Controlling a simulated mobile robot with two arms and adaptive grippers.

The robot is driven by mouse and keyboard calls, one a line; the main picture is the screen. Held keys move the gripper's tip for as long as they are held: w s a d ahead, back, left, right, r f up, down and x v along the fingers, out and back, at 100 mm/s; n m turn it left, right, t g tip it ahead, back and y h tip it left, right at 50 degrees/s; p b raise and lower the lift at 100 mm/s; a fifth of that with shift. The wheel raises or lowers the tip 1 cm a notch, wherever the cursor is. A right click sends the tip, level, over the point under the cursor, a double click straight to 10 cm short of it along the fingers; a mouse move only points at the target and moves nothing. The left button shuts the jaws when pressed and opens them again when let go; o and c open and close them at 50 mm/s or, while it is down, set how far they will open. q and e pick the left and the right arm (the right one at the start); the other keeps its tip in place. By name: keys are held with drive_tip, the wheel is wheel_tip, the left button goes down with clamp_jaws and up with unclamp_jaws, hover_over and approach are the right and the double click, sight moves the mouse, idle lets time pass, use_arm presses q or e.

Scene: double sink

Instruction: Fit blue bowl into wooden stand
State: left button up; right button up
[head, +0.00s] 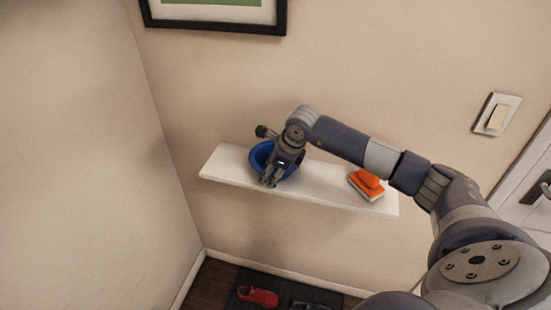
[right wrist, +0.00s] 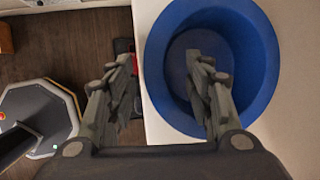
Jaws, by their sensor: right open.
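The blue bowl (head: 259,158) sits upright near the left end of a white wall shelf, partly hidden by my right gripper (head: 270,182). In the right wrist view the bowl (right wrist: 264,65) is seen from above and looks empty. My right gripper (right wrist: 164,61) is open there. One finger is over the bowl's inside and the other is outside it, past the shelf's front edge, so the near rim lies between them. I cannot tell whether a finger touches the bowl. No wooden stand shows in either view. My left gripper is not in view.
A framed picture (head: 215,28) hangs above. A red shoe (head: 258,296) is on a dark mat below. A light switch (head: 497,117) is at right.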

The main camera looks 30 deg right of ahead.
drive_tip(key=shift+x, duration=1.25)
drive_tip(key=shift+r, duration=0.1)
clamp_jaws()
